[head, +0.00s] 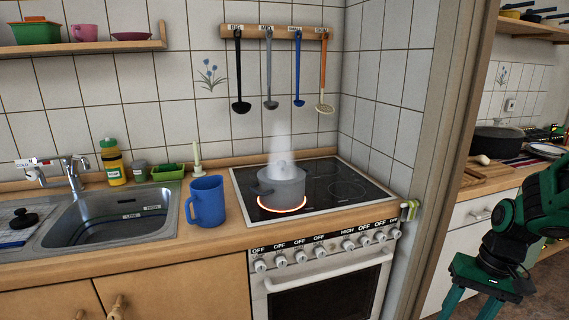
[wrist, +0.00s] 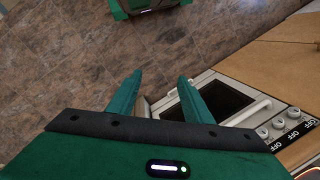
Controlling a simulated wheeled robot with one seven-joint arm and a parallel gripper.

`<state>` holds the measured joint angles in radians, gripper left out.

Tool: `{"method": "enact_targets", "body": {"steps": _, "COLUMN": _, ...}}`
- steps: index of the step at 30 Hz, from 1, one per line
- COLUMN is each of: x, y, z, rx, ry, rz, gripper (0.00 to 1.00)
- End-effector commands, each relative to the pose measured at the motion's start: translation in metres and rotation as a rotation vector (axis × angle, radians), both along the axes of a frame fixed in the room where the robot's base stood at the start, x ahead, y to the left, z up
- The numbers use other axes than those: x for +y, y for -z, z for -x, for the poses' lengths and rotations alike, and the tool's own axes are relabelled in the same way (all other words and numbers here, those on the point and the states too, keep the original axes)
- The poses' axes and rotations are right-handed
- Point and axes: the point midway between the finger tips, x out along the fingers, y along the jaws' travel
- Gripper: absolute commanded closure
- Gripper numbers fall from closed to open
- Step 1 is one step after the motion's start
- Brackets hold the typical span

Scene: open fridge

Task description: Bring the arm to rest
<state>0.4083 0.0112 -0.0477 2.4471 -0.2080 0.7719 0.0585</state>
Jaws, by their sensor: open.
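My gripper is green and hangs at the lower right of the head view, its fingertips cut off by the bottom edge. In the wrist view my gripper (wrist: 159,78) shows two green fingers spread apart with nothing between them. They are over the brown floor (wrist: 90,60), in front of the stove (wrist: 205,75). My arm (head: 530,215) is bent down in front of the doorway at the right. The gripper touches nothing that I can see.
A steaming grey pot (head: 280,188) stands on a glowing burner of the cooktop (head: 335,170). A blue pitcher (head: 206,203) stands on the counter left of it, beside the sink (head: 110,213). Ladles (head: 270,80) hang above. A door frame (head: 440,130) rises near my arm.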

Motion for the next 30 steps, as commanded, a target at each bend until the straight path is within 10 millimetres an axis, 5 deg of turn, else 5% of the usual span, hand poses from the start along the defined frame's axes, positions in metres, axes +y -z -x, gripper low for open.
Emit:
{"method": "enact_targets", "body": {"steps": 9, "x": -0.021, "y": -0.06, "z": 0.072, "rx": -0.007, "ry": 0.082, "rz": 0.135, "gripper": 0.54}}
{"method": "enact_targets", "body": {"steps": 16, "x": -0.026, "y": -0.083, "z": 0.12, "rx": -0.015, "ry": 0.148, "rz": 0.167, "gripper": 0.54}}
{"method": "enact_targets", "body": {"steps": 21, "x": -0.026, "y": -0.089, "z": 0.137, "rx": -0.015, "ry": 0.174, "rz": 0.17, "gripper": 0.54}}
{"method": "enact_targets", "body": {"steps": 30, "x": -0.027, "y": -0.089, "z": 0.14, "rx": -0.014, "ry": 0.179, "rz": 0.17, "gripper": 0.54}}
